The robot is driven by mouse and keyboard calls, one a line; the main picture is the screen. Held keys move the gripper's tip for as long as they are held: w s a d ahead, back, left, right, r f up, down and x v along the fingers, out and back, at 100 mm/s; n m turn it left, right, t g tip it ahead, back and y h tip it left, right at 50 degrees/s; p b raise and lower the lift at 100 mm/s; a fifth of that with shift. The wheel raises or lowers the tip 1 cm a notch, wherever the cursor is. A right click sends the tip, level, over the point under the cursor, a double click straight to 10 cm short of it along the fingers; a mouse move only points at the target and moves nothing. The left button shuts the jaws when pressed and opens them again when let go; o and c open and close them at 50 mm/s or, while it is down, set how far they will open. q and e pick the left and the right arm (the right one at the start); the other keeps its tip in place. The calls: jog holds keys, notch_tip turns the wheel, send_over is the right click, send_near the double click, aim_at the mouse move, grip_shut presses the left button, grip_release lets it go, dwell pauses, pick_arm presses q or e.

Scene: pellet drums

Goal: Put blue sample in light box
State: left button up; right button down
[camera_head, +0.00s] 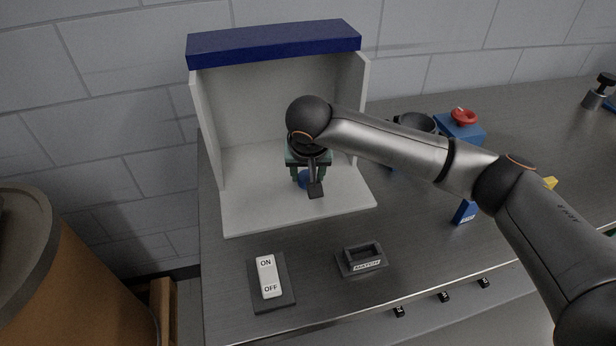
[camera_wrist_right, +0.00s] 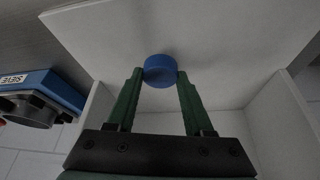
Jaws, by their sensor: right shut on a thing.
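The light box (camera_head: 297,221) is a white open-fronted booth with a dark blue top, standing on the metal bench. My right gripper (camera_head: 306,182) is inside it, low over its floor. The blue sample (camera_wrist_right: 160,71), a short round disc, is between the green fingers of my right gripper (camera_wrist_right: 161,78) in the right wrist view. The gripper is shut on it. I cannot tell whether the sample touches the floor. My left gripper is not in view.
An ON/OFF switch (camera_head: 268,277) and a small dark holder labelled MATCH (camera_head: 362,260) sit in front of the box. A blue device with a red knob (camera_head: 463,118) stands to the right. A brown drum (camera_head: 75,280) is at the lower left.

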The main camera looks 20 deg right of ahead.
jog(key=shift+f, duration=0.7)
jog(key=shift+f, duration=0.15)
jog(key=shift+c, duration=1.4)
grip_release()
jog(key=v, duration=1.2)
jog(key=shift+p, duration=0.3)
